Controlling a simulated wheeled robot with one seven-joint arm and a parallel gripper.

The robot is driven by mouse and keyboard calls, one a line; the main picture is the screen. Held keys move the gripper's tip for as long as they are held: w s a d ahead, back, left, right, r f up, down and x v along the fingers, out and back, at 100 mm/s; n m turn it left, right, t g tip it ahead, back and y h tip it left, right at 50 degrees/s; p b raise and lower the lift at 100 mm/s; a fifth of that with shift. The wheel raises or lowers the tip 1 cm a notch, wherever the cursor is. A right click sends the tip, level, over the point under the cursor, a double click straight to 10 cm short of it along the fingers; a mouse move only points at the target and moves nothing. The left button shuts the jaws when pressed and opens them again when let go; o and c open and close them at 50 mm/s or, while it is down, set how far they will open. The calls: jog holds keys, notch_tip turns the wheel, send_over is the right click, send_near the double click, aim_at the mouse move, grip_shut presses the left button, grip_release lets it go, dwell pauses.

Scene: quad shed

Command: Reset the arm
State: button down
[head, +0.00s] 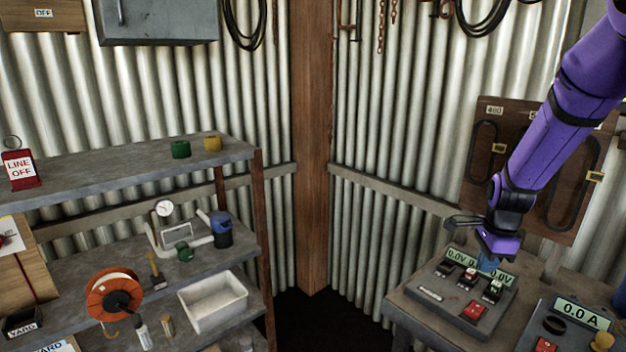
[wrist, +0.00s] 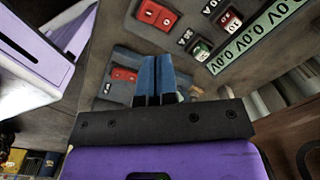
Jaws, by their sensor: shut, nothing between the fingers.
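My purple arm comes in from the upper right of the head view, and my gripper (head: 487,264) points down over the bench at the right. Its blue fingers are together and empty; they also show in the wrist view (wrist: 154,75). Behind them is a grey control panel (head: 447,297) with a green display reading 0.0V, several small switches and a red switch (head: 475,311). In the wrist view the panel's red switches (wrist: 157,15) and green display (wrist: 262,35) lie beyond the fingertips. I cannot tell whether the fingertips touch the panel.
A second panel with a 0.0 A display (head: 583,314) stands at the bench's right. A wooden board (head: 525,165) hangs behind my arm. At left, metal shelves (head: 120,170) hold a LINE OFF sign (head: 20,170), an orange reel (head: 98,290) and a white tray (head: 212,301).

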jog(key=s+a+r+n+t, duration=0.1)
jog(key=s+a+r+n, duration=0.2)
jog(key=s+r+n, duration=0.35)
jog(key=s+a+r+n+t, duration=0.1)
jog(key=s+a+r+n, duration=0.25)
jog(key=r, duration=0.55)
jog(key=s+a+r+n+t, duration=0.1)
jog(key=s+a+r+n, duration=0.1)
jog(key=s+n, duration=0.3)
jog(key=s+a+r+n+t, duration=0.1)
jog(key=s+r+n, duration=0.4)
jog(key=s, duration=0.5)
jog(key=shift+s+a+r+t, duration=0.25)
jog(key=shift+a+t, duration=0.05)
jog(key=shift+a, duration=0.55)
